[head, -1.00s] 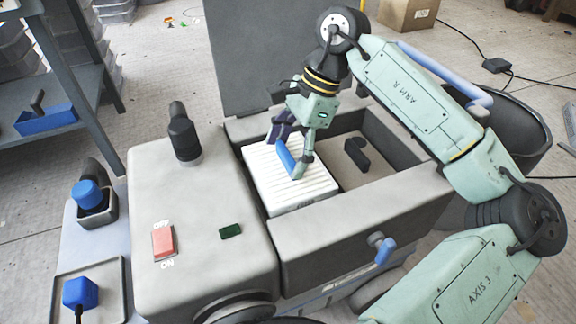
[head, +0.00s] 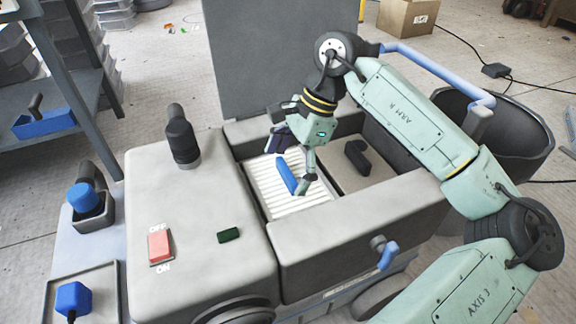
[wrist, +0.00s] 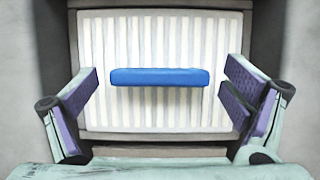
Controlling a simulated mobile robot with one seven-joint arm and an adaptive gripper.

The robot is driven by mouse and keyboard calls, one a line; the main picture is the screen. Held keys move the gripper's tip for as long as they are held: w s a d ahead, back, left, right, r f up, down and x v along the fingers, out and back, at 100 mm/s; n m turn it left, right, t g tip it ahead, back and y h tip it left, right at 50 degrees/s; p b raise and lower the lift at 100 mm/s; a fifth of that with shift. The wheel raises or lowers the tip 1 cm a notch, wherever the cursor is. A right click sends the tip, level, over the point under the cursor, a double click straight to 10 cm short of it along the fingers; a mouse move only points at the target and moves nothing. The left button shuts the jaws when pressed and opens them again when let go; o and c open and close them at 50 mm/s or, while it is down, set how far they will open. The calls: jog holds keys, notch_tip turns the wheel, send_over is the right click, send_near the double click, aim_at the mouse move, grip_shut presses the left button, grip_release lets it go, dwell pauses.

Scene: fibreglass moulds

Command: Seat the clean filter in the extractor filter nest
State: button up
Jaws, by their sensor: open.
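The clean filter is a white pleated panel (head: 262,185) with a blue bar handle (head: 286,175). It lies inside the left bay of the grey extractor (head: 345,236), its top below the bay's rim. In the wrist view the filter (wrist: 160,27) looks square to the dark bay walls, with its handle (wrist: 160,77) across the middle. My gripper (head: 291,163) is open over the filter. In the wrist view its purple-padded fingers (wrist: 160,104) stand apart, beyond both ends of the handle and not touching it. The nest under the filter is hidden.
A grey panel with a black handle (head: 357,157) fills the right bay. The raised lid (head: 258,65) stands behind. A blue-handled latch (head: 387,255) is on the front wall. The left housing carries a red switch (head: 159,246) and a black knobbed post (head: 182,140).

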jog(key=shift+r+p, duration=0.35)
jog(key=shift+p, duration=0.05)
jog(key=p+v, duration=0.3)
jog(key=v, duration=0.8)
jog(key=shift+w+d+r, duration=0.15)
jog(key=shift+d+r, duration=0.1)
jog(key=shift+d, duration=0.05)
